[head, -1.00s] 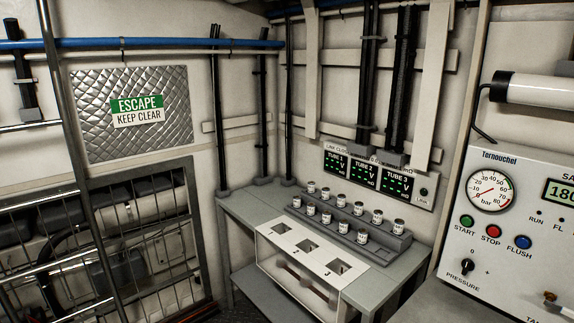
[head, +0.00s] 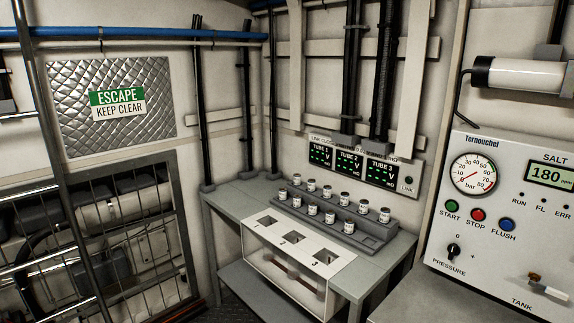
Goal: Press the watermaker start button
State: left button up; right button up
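The watermaker panel, a white board labelled "Ternouchel" (head: 500,215), is at the right of the head view, cut off by the right edge. Its green START button (head: 452,206) sits below the round pressure gauge (head: 474,174). The red STOP button (head: 478,214) and blue FLUSH button (head: 507,224) are to its right. The SALT display (head: 548,173) reads 180. The black PRESSURE knob (head: 453,251) is below START, and a TANK valve handle (head: 548,287) is at lower right. Neither of my grippers is in view.
A grey bench (head: 235,197) in the corner holds a stepped rack (head: 370,236) of several small vials and a white box (head: 262,262) with three numbered openings. A grey surface (head: 415,300) lies below the panel. A ladder (head: 42,130) stands at left.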

aim_at(451, 206)
jog(key=z, duration=1.5)
